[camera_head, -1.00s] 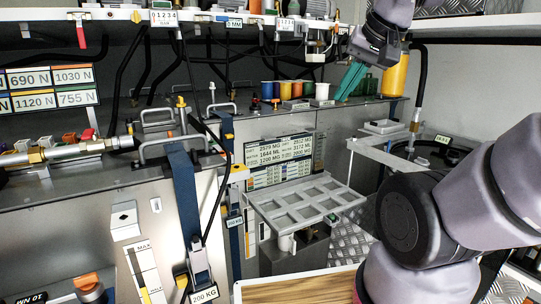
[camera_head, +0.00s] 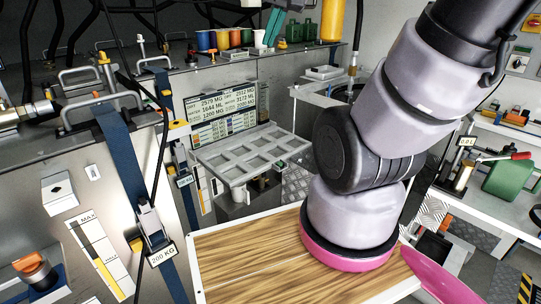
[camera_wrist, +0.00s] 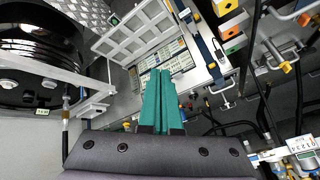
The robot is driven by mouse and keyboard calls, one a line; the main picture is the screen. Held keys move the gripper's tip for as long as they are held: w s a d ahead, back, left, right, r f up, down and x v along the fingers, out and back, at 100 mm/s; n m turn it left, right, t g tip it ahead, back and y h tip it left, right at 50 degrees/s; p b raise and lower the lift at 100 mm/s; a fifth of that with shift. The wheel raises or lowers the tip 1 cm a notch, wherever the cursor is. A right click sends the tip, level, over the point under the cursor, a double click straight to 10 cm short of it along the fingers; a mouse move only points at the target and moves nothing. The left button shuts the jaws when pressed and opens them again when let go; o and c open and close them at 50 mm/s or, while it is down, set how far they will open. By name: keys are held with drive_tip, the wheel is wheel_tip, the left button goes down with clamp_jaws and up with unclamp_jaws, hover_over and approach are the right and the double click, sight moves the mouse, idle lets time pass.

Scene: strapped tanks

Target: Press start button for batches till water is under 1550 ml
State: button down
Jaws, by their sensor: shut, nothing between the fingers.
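My gripper (camera_head: 271,30) is at the top edge of the head view, its teal fingers in front of the back shelf. In the wrist view my gripper (camera_wrist: 160,74) has its two fingers together, with nothing between them. A white readout board (camera_head: 228,112) stands behind the grey tray; one line appears to read 1644 ML, beside what looks like WATER, in small print. The board also shows in the wrist view (camera_wrist: 160,58), beyond the fingertips. I cannot make out a start button with certainty.
A grey compartmented tray (camera_head: 245,153) sticks out below the board. Coloured spools (camera_head: 221,40) line the back shelf. A blue strap (camera_head: 122,150) with a 200 KG tag hangs at left. A wooden top (camera_head: 250,255) lies in front. A green can (camera_head: 507,178) stands at right.

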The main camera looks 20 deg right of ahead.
drive_tip(key=w+d+f+h, duration=0.1)
drive_tip(key=w+d+f, duration=0.1)
drive_tip(key=w+f, duration=0.35)
drive_tip(key=w+d+f, duration=0.2)
drive_tip(key=w, duration=0.6)
drive_tip(key=m+t, duration=0.2)
drive_tip(key=m, duration=0.3)
hover_over(280, 165)
wheel_tip(280, 165, down, 38)
drive_tip(key=shift+r+h, duration=0.2)
drive_tip(key=shift+h, duration=0.1)
drive_tip(key=shift+f, duration=0.1)
drive_tip(key=shift+f, duration=4.3)
drive_tip(key=shift+f, duration=0.1)
